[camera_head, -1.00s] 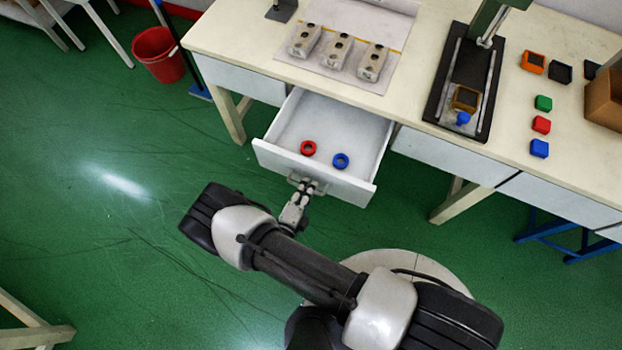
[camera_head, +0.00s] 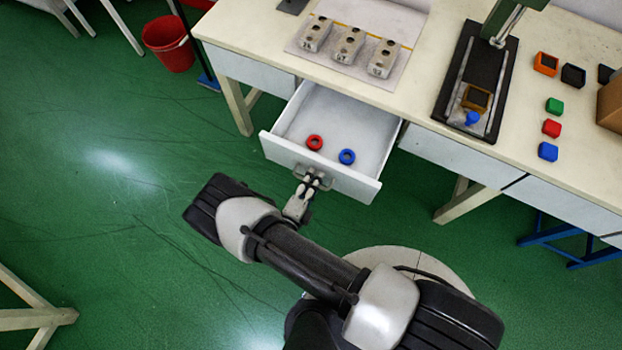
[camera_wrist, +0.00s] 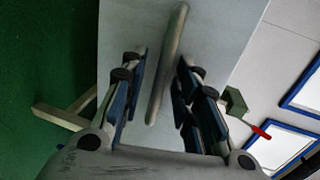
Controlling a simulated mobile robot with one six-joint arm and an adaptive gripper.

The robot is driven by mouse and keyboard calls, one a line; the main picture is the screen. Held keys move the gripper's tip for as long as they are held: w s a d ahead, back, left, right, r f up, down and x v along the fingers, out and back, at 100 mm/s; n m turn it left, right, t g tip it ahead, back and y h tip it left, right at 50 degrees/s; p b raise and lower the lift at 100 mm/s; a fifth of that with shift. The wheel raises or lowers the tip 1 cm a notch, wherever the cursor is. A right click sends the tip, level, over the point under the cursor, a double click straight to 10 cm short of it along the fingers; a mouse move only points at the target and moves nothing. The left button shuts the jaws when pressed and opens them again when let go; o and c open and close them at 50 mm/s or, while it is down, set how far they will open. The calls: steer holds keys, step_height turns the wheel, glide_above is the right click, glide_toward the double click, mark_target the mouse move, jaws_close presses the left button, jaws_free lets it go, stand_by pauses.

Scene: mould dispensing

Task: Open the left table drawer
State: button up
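The left table drawer (camera_head: 335,182) is pulled out from under the table in the head view. A red ring (camera_head: 315,142) and a blue ring (camera_head: 347,156) lie inside it. Its handle (camera_head: 320,177) is on the white front. My gripper (camera_head: 308,186) is at the handle. In the wrist view my gripper (camera_wrist: 162,92) is open, with the bar handle (camera_wrist: 168,65) between its two fingers and gaps visible on both sides.
The table (camera_head: 250,40) carries several grey moulds (camera_head: 349,46), a black-based press (camera_head: 478,80) and small coloured parts at the right. A red bucket (camera_head: 168,44) stands on the floor at left. The green floor at left is largely clear.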

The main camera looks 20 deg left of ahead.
steer(key=v, duration=1.2)
